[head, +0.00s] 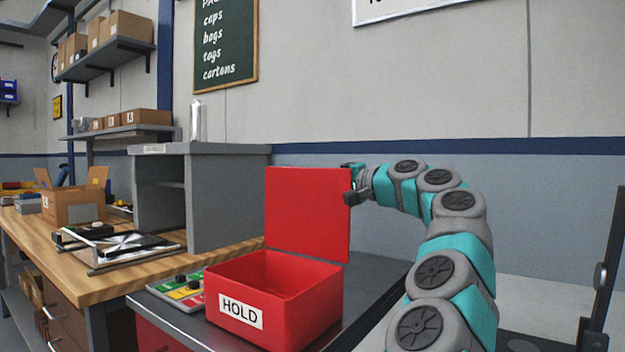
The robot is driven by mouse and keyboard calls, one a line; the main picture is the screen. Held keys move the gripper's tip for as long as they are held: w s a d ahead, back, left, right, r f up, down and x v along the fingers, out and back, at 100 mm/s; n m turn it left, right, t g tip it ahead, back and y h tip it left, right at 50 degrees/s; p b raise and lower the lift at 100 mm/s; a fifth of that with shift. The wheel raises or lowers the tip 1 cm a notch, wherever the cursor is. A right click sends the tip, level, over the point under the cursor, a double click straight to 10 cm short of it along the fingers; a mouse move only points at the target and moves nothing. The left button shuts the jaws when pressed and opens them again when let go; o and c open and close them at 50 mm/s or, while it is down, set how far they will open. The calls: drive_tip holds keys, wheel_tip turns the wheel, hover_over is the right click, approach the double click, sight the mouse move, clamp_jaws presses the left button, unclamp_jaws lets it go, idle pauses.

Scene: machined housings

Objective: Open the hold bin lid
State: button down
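The red hold bin (318,308) stands on a dark grey table, with a white "HOLD" label on its front. Its red lid (305,215) stands up roughly vertical at the bin's back edge, and the bin's inside shows open and looks empty. My gripper (350,183) is at the upper right edge of the lid, with its fingers apart, one above the other. I cannot tell whether the fingers touch the lid.
A tray of coloured blocks (178,289) lies left of the bin. A grey cabinet (222,200) stands behind on the wooden bench (120,274), with an open cardboard box (73,207) further left. The wall rises behind the lid; the space above the bin is clear.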

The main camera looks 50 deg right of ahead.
drive_tip(key=shift+d+f, duration=0.1)
drive_tip(key=shift+f, duration=0.05)
drive_tip(key=c, duration=0.9)
unclamp_jaws()
drive_tip(key=shift+s, duration=0.15)
drive_tip(key=s, duration=0.7)
drive_tip(key=shift+s+d+b, duration=0.3)
drive_tip(key=shift+b, duration=0.1)
approach(347, 183)
drive_tip(key=w+d, duration=0.4)
drive_tip(key=shift+d+f+p, duration=0.1)
drive_tip(key=shift+f+p, duration=0.15)
drive_tip(key=shift+p, duration=0.15)
